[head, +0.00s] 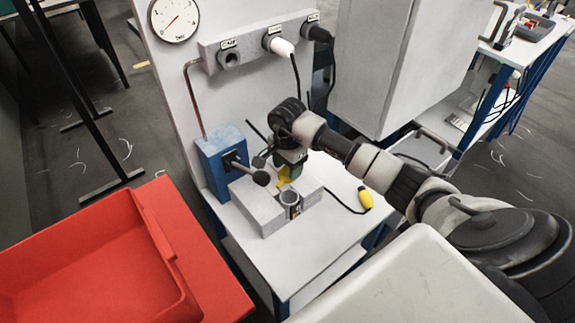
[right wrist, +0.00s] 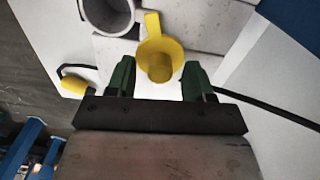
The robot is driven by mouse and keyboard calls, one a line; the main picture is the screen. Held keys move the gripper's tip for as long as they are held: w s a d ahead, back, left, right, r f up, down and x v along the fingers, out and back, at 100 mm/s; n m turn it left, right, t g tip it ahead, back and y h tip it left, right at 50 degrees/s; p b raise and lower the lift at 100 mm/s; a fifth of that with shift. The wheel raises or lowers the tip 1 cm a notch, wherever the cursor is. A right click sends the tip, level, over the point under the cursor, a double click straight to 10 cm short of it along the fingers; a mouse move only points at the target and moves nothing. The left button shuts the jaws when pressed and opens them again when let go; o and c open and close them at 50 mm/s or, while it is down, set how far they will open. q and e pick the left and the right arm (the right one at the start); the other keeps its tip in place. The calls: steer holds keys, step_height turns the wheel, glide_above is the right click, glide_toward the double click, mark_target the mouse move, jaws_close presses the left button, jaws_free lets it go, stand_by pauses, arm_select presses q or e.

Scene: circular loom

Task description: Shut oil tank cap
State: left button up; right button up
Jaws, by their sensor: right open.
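In the head view the neck (head: 291,201) stands at the front of the grey tank block (head: 262,210), and a little of the yellow cap (head: 284,178) shows under my gripper. My right gripper (right wrist: 154,75) has its green fingers apart, one on each side of the cap's knob. I cannot tell whether they touch it. My left gripper is not in view.
A blue box with a black-knobbed lever (head: 261,177) stands left of the tank block. A yellow plug (head: 365,198) on a black cable lies on the white table (head: 318,258). A red bin (head: 140,255) is at left. A panel with a gauge (head: 174,18) and sockets rises behind.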

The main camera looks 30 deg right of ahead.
steer(key=shift+c, duration=0.4)
jaws_close()
